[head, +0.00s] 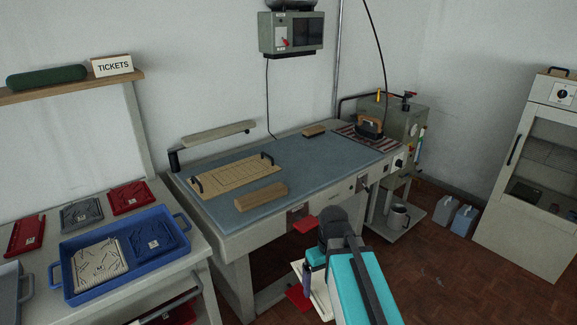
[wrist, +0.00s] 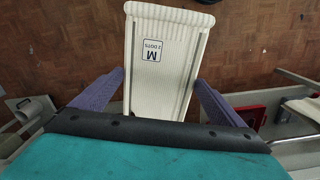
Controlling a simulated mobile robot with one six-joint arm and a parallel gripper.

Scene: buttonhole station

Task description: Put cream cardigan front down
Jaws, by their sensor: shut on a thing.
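My gripper (wrist: 160,88) is shut on a cream ribbed cardigan front (wrist: 172,60), gripping it by both sides between the purple fingers. The front has a rolled ribbed far edge and a white label reading M, 2 DOTS. It is held above the brown floor. In the head view the cream front (head: 322,298) shows partly behind my gripper (head: 308,283), low in front of the bench; my arm hides much of it. Another cream knit piece (head: 98,262) lies in the blue tray at the left.
The blue-topped bench (head: 325,160) holds a tan handled board (head: 230,176), a wooden block (head: 260,196) and an iron (head: 369,128). The blue tray (head: 73,296) also holds a dark blue piece (head: 153,240). Red and grey pieces lie behind it. Open floor lies right of my arm.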

